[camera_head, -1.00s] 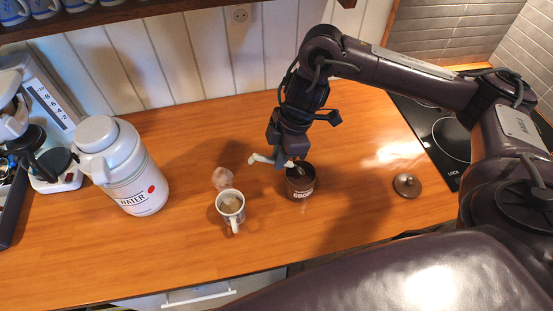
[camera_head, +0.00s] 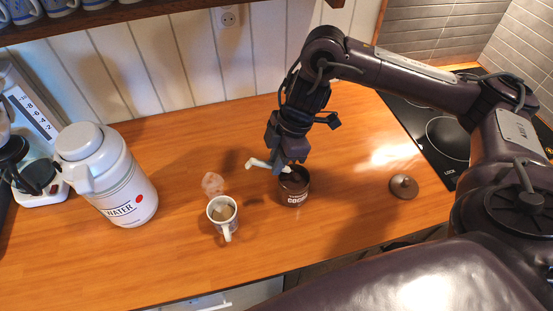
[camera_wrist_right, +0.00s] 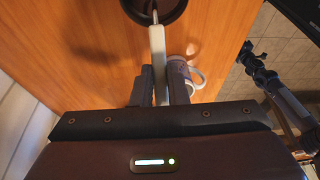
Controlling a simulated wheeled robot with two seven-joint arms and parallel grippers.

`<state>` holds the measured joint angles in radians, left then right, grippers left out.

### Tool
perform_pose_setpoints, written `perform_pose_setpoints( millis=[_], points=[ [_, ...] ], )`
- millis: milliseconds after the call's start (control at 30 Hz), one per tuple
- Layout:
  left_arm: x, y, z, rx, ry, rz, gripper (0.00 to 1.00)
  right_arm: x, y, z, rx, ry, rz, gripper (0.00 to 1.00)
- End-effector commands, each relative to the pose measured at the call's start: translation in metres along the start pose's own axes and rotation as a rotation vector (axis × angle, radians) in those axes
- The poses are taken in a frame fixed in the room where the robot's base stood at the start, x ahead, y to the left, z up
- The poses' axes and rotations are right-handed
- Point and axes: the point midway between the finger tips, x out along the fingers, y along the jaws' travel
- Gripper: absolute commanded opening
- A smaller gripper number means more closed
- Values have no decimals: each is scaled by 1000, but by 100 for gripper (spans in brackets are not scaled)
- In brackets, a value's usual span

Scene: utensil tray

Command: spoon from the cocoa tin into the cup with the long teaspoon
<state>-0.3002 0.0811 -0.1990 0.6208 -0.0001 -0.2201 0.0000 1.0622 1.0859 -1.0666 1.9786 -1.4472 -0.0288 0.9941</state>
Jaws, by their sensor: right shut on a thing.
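The brown cocoa tin (camera_head: 294,198) stands open on the counter, its lid off. My right gripper (camera_wrist_right: 160,88) is shut on the pale handle of the long teaspoon (camera_wrist_right: 157,48), just above the tin. The handle's end (camera_head: 257,164) sticks out to the left in the head view. The spoon's thin metal shaft runs to the tin's dark opening (camera_wrist_right: 153,5) in the wrist view; its bowl is hidden. The cup (camera_head: 222,214) stands left of the tin and holds something light brown. It also shows beside the fingers in the wrist view (camera_wrist_right: 180,72).
A round brown lid (camera_head: 404,187) lies right of the tin, near the dark hob (camera_head: 445,140). A white water jug (camera_head: 108,175) stands left of the cup. The front counter is clear.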

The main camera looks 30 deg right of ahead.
Motion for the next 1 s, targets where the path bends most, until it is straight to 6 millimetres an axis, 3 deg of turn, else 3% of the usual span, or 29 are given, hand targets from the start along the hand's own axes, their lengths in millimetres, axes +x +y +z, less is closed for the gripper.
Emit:
perform_pose_setpoints(
  millis=[100,767,1000],
  points=[
    [-16,0,-2,0,0,0,33,-15,0,-5,0,0,-1,0],
    [-75,1,-7,1,1,3,33,-17,2,-27,-5,-185,3,0],
    [-71,1,-7,1,1,3,33,-14,2,-35,-5,-284,5,0]
  ],
)
